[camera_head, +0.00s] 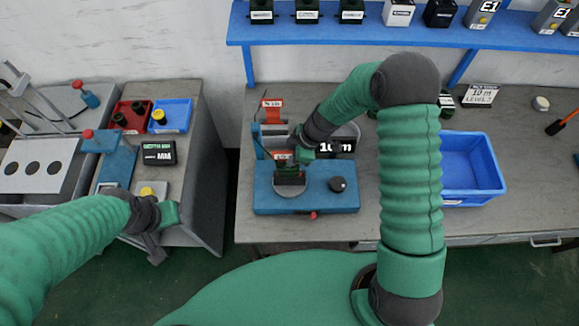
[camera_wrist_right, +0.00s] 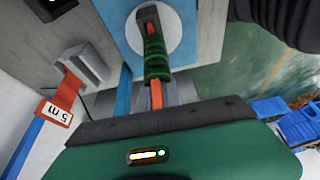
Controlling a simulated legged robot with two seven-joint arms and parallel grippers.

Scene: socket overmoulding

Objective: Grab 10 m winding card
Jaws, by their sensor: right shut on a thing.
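My right gripper (camera_head: 290,170) is over the blue fixture (camera_head: 335,197) on the bench, low above its round grey plate (camera_head: 283,191). It is shut on a narrow orange-red piece wound with green (camera_wrist_right: 155,66), which shows over the pale round plate (camera_wrist_right: 165,32) in the wrist view. I cannot read a length on that piece. A black label reading "10 m" (camera_head: 338,146) stands just right of the gripper. A red card marked "5 m" (camera_wrist_right: 57,110) is beside the gripper in the wrist view. My left gripper (camera_head: 155,226) is above the left bench; its jaw gap is unclear.
A blue bin (camera_head: 472,195) stands on the bench at the right. A blue shelf (camera_head: 400,32) with several small boxes runs along the wall. The left bench holds a red tray (camera_head: 131,116) and a blue tray (camera_head: 176,118). A dark knob (camera_head: 338,184) is on the fixture.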

